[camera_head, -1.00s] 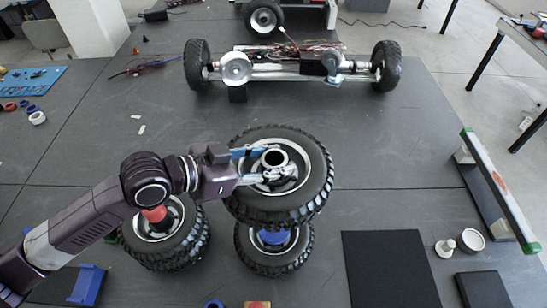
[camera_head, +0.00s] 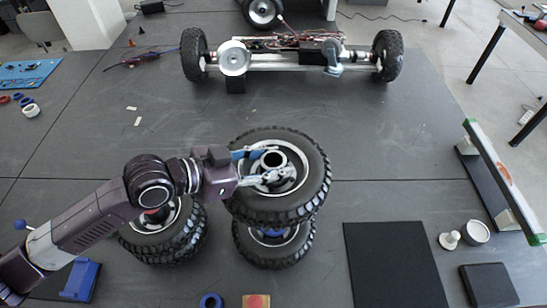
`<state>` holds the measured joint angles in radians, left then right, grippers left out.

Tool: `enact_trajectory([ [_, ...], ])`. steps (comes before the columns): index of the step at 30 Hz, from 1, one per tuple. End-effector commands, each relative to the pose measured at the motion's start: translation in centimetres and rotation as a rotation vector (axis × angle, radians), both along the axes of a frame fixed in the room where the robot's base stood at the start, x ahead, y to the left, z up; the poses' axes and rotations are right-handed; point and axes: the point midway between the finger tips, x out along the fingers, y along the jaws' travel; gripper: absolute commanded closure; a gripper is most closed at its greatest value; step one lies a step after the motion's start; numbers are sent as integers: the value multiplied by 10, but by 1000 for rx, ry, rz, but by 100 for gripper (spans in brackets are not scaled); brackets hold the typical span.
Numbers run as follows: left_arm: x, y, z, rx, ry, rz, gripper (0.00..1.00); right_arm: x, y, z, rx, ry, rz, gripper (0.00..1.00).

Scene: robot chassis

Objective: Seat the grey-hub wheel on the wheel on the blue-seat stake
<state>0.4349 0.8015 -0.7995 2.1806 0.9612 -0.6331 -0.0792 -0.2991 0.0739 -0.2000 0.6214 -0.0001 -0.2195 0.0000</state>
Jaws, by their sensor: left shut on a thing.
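The grey-hub wheel (camera_head: 312,172) is a large black knobbly tyre with a light grey hub. My left gripper (camera_head: 280,172) is shut on its hub and holds the wheel above another wheel. That lower wheel (camera_head: 262,255) lies flat on the table, and a bit of blue (camera_head: 273,232) shows at its centre, mostly covered by the held wheel. The two wheels overlap in the view; I cannot tell whether they touch. Another wheel (camera_head: 180,240) lies to the left, partly under my left arm. My right gripper is not in view.
An axle chassis with two wheels (camera_head: 290,68) stands at the back. A black mat (camera_head: 395,265) lies at right, near a white knob (camera_head: 449,240), a white ring (camera_head: 477,232) and a green-ended rail (camera_head: 500,180). A blue ring (camera_head: 210,301) lies at the front. The middle table is clear.

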Motion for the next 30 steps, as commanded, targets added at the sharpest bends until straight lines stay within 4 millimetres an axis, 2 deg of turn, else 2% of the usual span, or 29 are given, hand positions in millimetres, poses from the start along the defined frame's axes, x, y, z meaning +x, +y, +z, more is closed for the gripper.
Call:
enact_trajectory([
  [30, 1, -2, -76, -12, -14, -1, 100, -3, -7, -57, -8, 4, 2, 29],
])
